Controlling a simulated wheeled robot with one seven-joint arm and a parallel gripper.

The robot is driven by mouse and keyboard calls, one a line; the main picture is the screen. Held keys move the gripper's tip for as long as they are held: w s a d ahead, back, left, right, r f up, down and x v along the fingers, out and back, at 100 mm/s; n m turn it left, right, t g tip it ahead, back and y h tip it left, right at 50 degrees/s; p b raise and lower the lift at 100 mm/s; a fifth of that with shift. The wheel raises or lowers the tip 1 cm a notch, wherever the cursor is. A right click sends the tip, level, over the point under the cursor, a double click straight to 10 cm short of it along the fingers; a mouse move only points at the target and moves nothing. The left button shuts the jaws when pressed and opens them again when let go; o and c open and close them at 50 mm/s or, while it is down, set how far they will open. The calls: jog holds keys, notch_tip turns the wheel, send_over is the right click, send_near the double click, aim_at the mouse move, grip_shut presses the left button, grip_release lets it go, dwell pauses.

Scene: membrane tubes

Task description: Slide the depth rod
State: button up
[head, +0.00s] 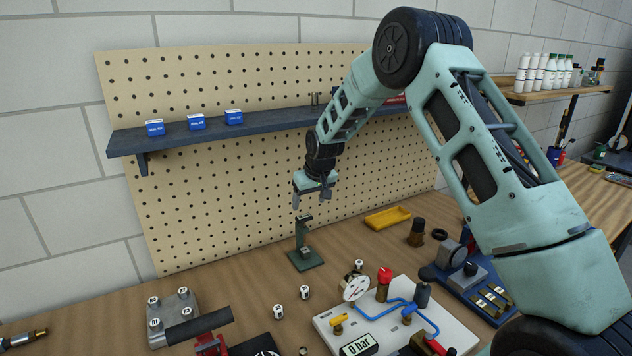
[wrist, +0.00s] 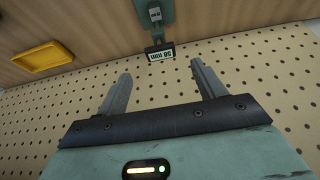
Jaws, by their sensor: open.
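A small dark green stand (head: 306,259) stands on the bench in front of the pegboard, with a slim upright and a dark piece at its top. The wrist view shows the stand (wrist: 156,20) at the top edge, with a small white label (wrist: 162,54) reading in mm, upside down. I cannot clearly tell the depth rod from the rest of the stand. My gripper (head: 311,201) is just above the stand's top, apart from it. In the wrist view my gripper (wrist: 160,70) is open and empty, with the label beyond and between its fingertips.
A yellow tray (head: 387,218) lies right of the stand; it also shows in the wrist view (wrist: 38,57). A dark shelf (head: 215,132) with blue boxes is on the pegboard. Small white cylinders (head: 278,311) and a white board (head: 344,318) with blue tubing lie in front.

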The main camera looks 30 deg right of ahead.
jog(key=b+v, duration=0.2)
jog(key=v, duration=0.8)
jog(key=shift+s+r+b, duration=0.2)
jog(key=shift+r+b, duration=0.05)
jog(key=shift+b, duration=0.1)
